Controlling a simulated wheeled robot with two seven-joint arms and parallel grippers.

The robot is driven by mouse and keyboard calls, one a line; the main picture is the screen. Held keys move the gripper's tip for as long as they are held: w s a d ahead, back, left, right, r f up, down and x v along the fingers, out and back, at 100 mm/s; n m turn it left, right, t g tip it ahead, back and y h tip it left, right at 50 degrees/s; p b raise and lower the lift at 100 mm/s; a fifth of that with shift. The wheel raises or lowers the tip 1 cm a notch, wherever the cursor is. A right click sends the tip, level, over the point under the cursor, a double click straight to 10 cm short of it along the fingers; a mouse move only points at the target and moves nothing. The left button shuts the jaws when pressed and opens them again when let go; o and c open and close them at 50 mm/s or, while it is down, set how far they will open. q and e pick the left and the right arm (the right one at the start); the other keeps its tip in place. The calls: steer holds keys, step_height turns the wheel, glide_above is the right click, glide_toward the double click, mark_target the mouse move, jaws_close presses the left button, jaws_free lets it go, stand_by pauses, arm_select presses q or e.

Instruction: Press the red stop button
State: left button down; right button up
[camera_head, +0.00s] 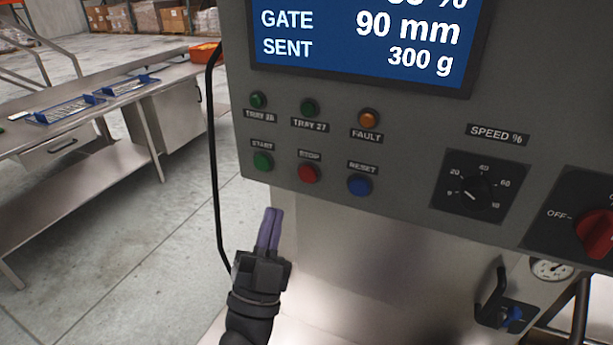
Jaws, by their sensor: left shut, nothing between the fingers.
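The red stop button (309,173) sits on the grey control panel (400,140), under a label reading STOP. The green start button (263,161) is to its left and the blue reset button (359,185) to its right. My left gripper (270,211) is shut and empty, its purple fingers pointing up. In the picture it is below and left of the stop button, just under the panel's lower edge, and apart from the button. My right gripper does not show.
A display (365,40) reads GATE 90 mm, SENT 300 g. Indicator lamps, a speed dial (473,190) and a red rotary switch (597,233) share the panel. A black cable (212,150) hangs left of it. A steel table (60,125) with blue trays stands left.

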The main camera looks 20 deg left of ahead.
mark_target(305, 167)
arm_select(q)
steer(key=shift+w+d+b, duration=0.15)
steer(key=shift+w+b, duration=0.65)
steer(key=shift+w, duration=1.1)
steer(key=shift+w+d+b, duration=0.15)
steer(key=shift+w+b, duration=0.6)
steer(key=shift+w, duration=1.15)
steer(key=shift+w, duration=0.4)
steer(key=shift+w+b, duration=0.3)
steer(key=shift+w, duration=0.1)
steer(key=shift+s+p, duration=0.6)
steer(key=shift+s, duration=0.2)
